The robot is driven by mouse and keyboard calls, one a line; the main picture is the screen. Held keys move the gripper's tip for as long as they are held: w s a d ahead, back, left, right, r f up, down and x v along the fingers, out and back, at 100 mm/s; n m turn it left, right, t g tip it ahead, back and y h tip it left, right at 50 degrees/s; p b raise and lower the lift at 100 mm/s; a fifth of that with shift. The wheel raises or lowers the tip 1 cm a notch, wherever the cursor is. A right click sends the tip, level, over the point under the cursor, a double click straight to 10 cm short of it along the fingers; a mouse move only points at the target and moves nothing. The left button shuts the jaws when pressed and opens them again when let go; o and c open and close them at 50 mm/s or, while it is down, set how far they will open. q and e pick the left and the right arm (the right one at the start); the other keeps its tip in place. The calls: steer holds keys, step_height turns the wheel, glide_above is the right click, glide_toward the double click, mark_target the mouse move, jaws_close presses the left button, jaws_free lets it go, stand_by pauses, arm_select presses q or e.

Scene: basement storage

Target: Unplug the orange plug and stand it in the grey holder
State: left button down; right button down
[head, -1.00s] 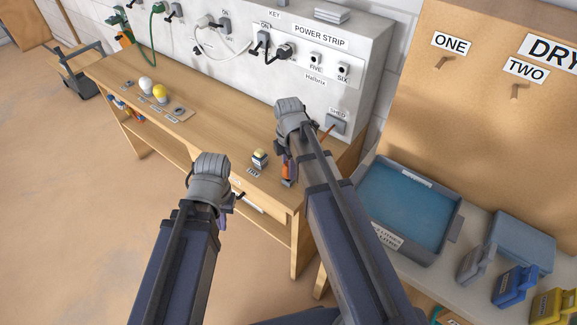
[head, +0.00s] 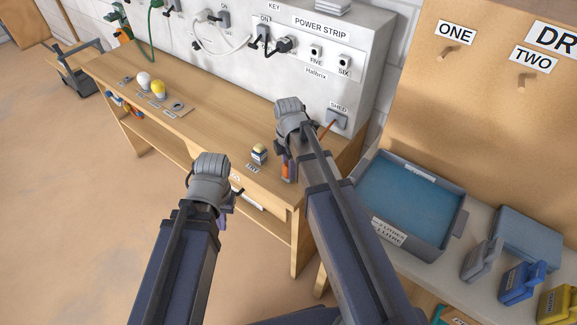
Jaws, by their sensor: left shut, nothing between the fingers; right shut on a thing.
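My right gripper (head: 285,164) is low over the right end of the workbench, shut on the orange plug (head: 287,172), of which only a small part shows beside my wrist. The grey holder cannot be made out clearly; my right arm covers the bench around the plug, so I cannot tell whether the plug touches a holder. An orange cord (head: 326,130) shows by the grey SHED socket (head: 336,117) on the wall. My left gripper (head: 237,194) is shut and empty, in front of the bench's front edge.
Bulbs (head: 158,88) stand further left. The power strip (head: 320,27) is behind. A blue tray (head: 458,213) is at the right. The bench middle is clear.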

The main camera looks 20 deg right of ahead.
steer(key=shift+c, duration=1.4)
jaws_free()
step_height(320, 180, up, 8)
steer(key=p, duration=0.8)
steer(key=shift+f, duration=0.1)
steer(key=s+a+m+h, duration=0.1)
steer(key=s+a+m, duration=0.9)
steer(key=s+m, duration=0.4)
steer(key=shift+s+a+m, duration=0.15)
steer(key=shift+a+m, duration=0.05)
steer(key=shift+m, duration=0.7)
